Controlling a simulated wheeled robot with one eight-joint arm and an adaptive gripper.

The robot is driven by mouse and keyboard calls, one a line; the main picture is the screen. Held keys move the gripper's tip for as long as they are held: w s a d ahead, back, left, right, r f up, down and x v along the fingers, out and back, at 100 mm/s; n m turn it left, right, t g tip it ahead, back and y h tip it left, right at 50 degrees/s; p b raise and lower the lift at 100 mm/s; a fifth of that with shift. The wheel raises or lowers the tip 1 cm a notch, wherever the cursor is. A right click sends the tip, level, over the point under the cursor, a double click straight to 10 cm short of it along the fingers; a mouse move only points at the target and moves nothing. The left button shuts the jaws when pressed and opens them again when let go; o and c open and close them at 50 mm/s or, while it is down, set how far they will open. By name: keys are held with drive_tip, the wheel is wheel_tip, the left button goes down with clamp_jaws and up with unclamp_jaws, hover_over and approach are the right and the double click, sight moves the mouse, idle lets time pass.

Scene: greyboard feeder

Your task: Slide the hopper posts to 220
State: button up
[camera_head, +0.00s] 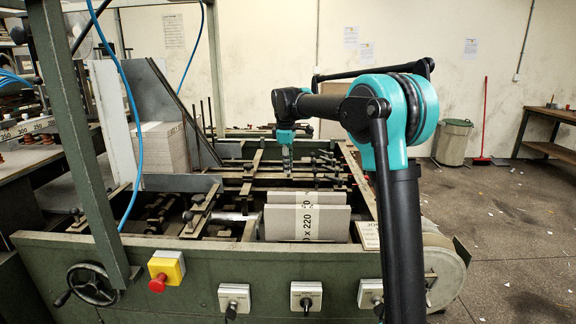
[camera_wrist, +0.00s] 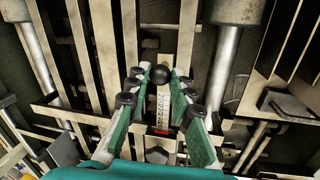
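In the head view my gripper (camera_head: 286,142) is over the back middle of the feeder. Dark bars with knobs (camera_head: 197,214) lie on the feeder; which are hopper posts is unclear.
A stack of greyboard (camera_head: 307,224) labelled "x 220" stands at the feeder front. Another stack (camera_head: 163,148) is at the left by a sloping metal plate (camera_head: 150,95). A blue hose (camera_head: 139,130) hangs at left. Metal rods (camera_wrist: 226,62) flank my gripper.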

sight(275, 178)
clamp_jaws()
drive_tip(key=a, duration=0.5)
drive_tip(key=shift+a, duration=0.1)
drive_tip(key=o, duration=0.7)
unclamp_jaws()
drive_tip(key=r, duration=0.4)
drive_tip(key=s+r, duration=0.1)
drive_tip(key=r, duration=0.3)
drive_tip(key=s+r, duration=0.1)
drive_tip(key=r, duration=0.2)
drive_tip(key=shift+s+a+r, duration=0.15)
drive_tip(key=shift+r, duration=0.25)
